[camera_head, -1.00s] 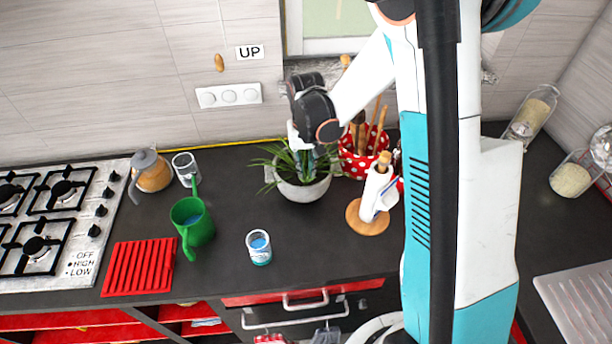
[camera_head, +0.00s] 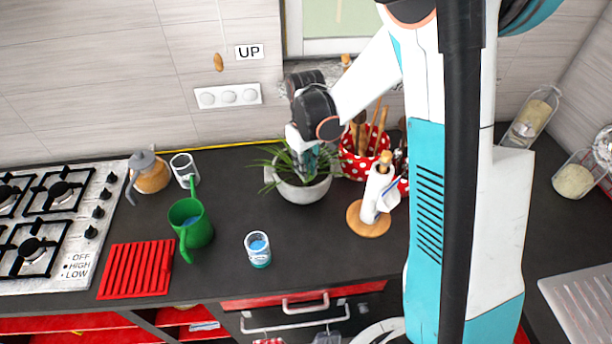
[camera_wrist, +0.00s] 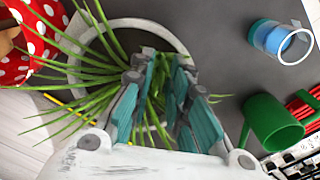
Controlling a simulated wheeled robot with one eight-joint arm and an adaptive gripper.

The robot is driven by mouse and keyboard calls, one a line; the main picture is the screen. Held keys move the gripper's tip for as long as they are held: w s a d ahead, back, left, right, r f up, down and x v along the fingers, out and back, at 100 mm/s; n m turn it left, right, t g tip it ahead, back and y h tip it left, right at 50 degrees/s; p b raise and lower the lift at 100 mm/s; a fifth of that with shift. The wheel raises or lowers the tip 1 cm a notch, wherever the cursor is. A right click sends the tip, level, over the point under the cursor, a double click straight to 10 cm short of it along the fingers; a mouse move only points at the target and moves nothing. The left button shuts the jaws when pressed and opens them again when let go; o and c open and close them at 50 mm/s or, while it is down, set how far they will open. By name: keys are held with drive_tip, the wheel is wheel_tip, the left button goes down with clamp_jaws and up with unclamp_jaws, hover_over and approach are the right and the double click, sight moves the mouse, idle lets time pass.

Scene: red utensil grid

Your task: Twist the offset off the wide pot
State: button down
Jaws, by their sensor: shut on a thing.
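The wide pot (camera_head: 304,191) is a pale grey round planter on the dark worktop near the wall, with long thin green leaves (camera_head: 268,160) spreading from it. In the wrist view its pale rim (camera_wrist: 130,23) circles the leaves (camera_wrist: 75,62). My gripper (camera_head: 305,170) points down into the plant over the pot. In the wrist view my gripper (camera_wrist: 163,75) has its teal fingers down among the leaves inside the rim, closed on part of the plant. The fingers and leaves hide the offset's base, so I cannot tell whether it is still rooted.
A red polka-dot utensil pot (camera_head: 352,165) stands close right of the planter. A paper-towel holder (camera_head: 368,218) is in front of it. A blue-filled glass (camera_head: 258,250), green watering can (camera_head: 190,225) and red grid (camera_head: 135,270) lie left. The worktop just before the planter is clear.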

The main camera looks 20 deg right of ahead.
drive_tip(key=c, duration=1.4)
unclamp_jaws()
drive_tip(key=shift+c, duration=0.2)
drive_tip(key=shift+r, duration=0.15)
wheel_tip(320, 180, up, 12)
